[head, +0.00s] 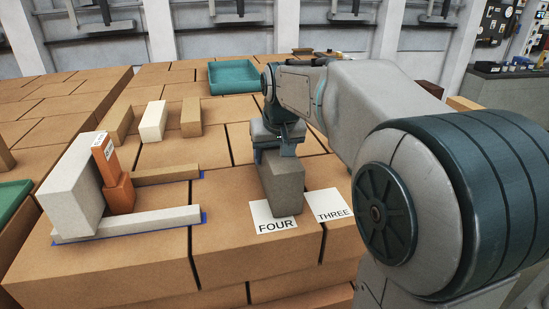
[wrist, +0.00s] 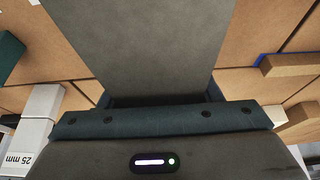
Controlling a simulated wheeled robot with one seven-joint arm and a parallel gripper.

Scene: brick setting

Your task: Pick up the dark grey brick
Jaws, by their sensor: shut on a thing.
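The dark grey brick (head: 282,184) is upright in the head view, its lower end at the white card marked FOUR (head: 272,217). I cannot tell whether it rests on the card or hangs just above it. My gripper (head: 276,150) comes from above and is shut on the brick's top end. In the wrist view the brick (wrist: 150,45) fills the upper middle, between the jaws (wrist: 160,108). The far side of the brick is hidden.
A card marked THREE (head: 330,205) lies to the right. At left stand a large light block (head: 70,188), an orange brick (head: 121,196) and a low light bar (head: 140,222).

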